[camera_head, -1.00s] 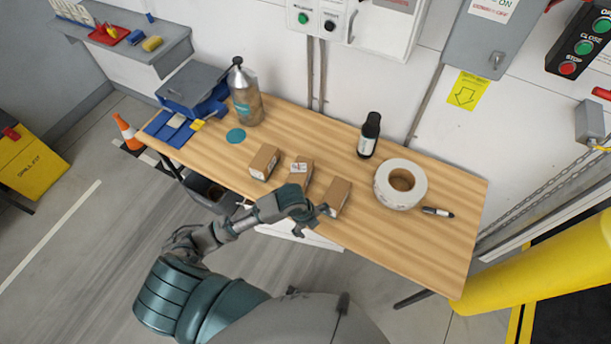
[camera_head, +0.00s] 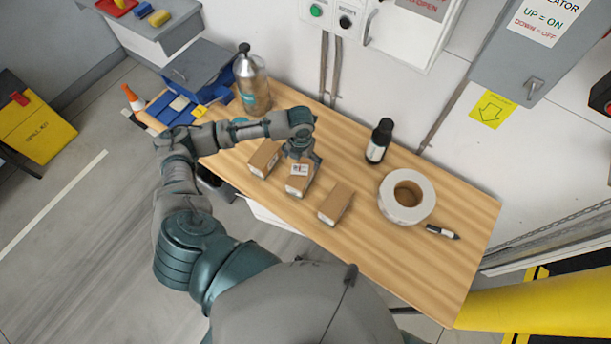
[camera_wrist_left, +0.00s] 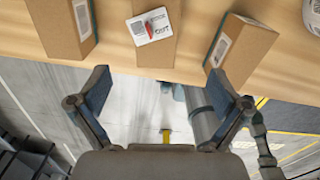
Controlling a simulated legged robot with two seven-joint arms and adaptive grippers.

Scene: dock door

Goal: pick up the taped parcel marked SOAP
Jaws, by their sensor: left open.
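Three small brown cardboard parcels stand in a row on the wooden bench (camera_head: 440,215): a left one (camera_head: 264,158), a middle one (camera_head: 298,184) and a right one (camera_head: 336,203). The middle parcel has a white label with a red mark on top; it also shows in the left wrist view (camera_wrist_left: 155,54). The left parcel (camera_wrist_left: 62,28) and right parcel (camera_wrist_left: 243,50) show pale labels there. I cannot read SOAP on any of them. My left gripper (camera_head: 303,156) is above the middle parcel, open and empty, its fingers apart in the wrist view (camera_wrist_left: 160,85). My right gripper is not in view.
A larger bottle (camera_head: 252,84) and a blue bin (camera_head: 200,85) stand at the back left. The bench's right front is clear.

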